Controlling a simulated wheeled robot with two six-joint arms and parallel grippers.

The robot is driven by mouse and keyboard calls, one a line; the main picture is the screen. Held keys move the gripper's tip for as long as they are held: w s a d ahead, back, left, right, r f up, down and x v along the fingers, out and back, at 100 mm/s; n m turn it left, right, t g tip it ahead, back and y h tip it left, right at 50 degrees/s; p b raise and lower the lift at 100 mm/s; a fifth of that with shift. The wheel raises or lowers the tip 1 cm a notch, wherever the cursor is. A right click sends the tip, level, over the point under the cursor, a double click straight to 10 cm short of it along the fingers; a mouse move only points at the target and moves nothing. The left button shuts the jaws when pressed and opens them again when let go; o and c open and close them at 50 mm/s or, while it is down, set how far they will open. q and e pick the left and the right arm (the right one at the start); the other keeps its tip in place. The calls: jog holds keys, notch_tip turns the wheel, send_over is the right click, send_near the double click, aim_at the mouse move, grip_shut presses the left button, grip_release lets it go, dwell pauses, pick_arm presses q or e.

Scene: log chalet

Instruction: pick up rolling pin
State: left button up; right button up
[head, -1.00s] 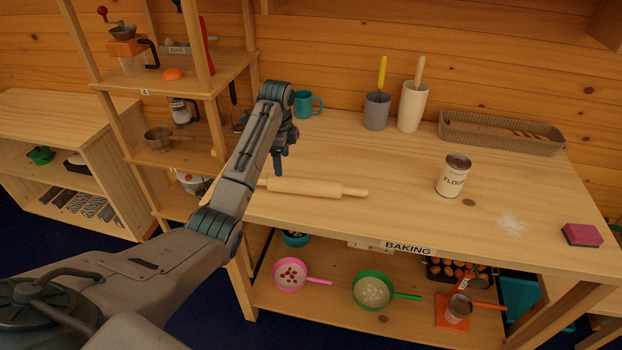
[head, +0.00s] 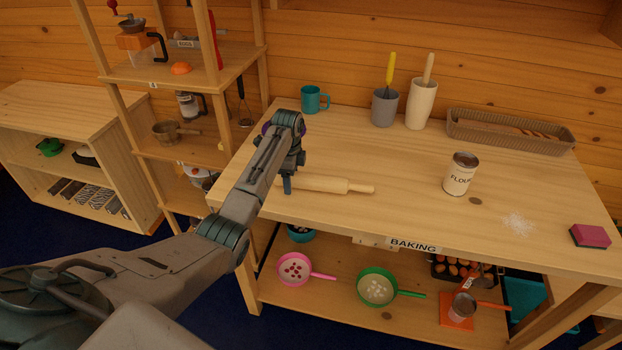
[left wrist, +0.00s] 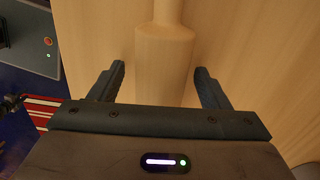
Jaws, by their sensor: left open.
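The pale wooden rolling pin (head: 326,183) lies on the wooden baking table (head: 330,225) near its left front part. Its right handle shows in the head view; its left end is hidden behind my left arm and gripper. My left gripper (head: 288,184) points down at the left part of the pin. In the left wrist view, my left gripper (left wrist: 160,84) is open, and the rolling pin (left wrist: 164,55) lies lengthwise between its two fingers, with a gap on each side. Whether the fingertips reach down beside the pin is unclear. My right gripper does not show.
A flour can (head: 460,174), spilled flour (head: 516,224) and a pink sponge (head: 590,236) are on the table's right half. A teal mug (head: 314,99), a grey cup (head: 384,107), a white holder (head: 420,103) and a basket (head: 510,133) stand along the back.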

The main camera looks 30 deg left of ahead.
pick_arm(q)
jog(key=shift+f, duration=0.25)
jog(key=c, duration=1.3)
jog(key=shift+r, duration=0.1)
